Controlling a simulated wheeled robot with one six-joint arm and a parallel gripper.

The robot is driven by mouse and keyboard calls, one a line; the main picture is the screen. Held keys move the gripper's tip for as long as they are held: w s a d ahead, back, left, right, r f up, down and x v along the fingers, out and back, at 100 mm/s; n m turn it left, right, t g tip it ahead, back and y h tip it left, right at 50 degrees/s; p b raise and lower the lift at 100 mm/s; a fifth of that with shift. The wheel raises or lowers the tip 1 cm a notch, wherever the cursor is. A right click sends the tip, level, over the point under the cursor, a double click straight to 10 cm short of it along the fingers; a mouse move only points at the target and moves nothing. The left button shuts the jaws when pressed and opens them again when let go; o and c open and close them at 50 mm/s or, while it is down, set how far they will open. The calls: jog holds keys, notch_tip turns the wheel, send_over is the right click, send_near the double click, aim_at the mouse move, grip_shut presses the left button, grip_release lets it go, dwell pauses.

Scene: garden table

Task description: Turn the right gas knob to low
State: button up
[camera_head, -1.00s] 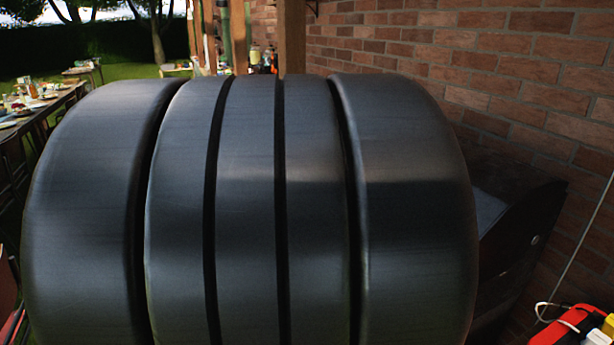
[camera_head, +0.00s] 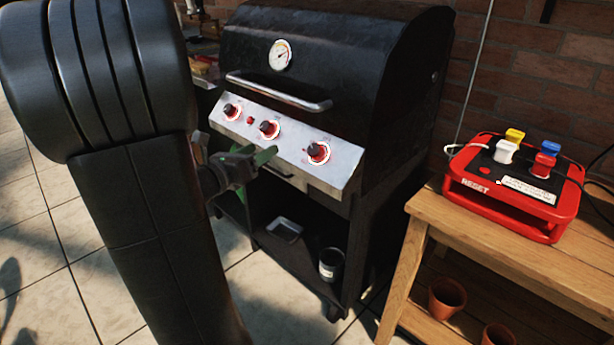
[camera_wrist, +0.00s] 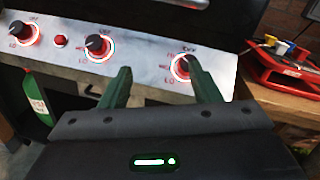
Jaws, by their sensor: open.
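The right gas knob (camera_head: 317,152) is a dark knob with a red-lit ring on the grill's silver front panel (camera_head: 288,138). It also shows in the wrist view (camera_wrist: 183,67), ahead of my gripper and between its fingers, nearer the right one. Its pointer direction is too small to read surely. My gripper (camera_wrist: 160,88) has two green fingers spread apart, with nothing between them. In the head view my gripper (camera_head: 262,160) is in front of the panel, below the middle knob (camera_head: 269,129), left of the right knob. It appears apart from the right knob.
The left knob (camera_head: 231,111) and a small red button (camera_head: 250,121) are on the same panel. The grill handle (camera_head: 278,92) juts out above. A wooden table (camera_head: 430,213) with a red box (camera_head: 555,225) of coloured switches stands close on the right. Paved floor is in front.

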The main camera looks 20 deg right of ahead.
aim_at(312, 150)
notch_tip(312, 150, down, 4)
jog(key=s+m+g+h+b, duration=0.2)
jog(key=s+m+g, duration=0.15)
jog(key=m, duration=0.25)
jog(key=shift+g, duration=0.25)
jog(key=x, duration=0.9)
jog(key=b+x, duration=0.1)
jog(key=x, duration=0.4)
jog(key=shift+w+d+r, duration=0.1)
jog(key=shift+w, duration=0.3)
jog(key=c, duration=1)
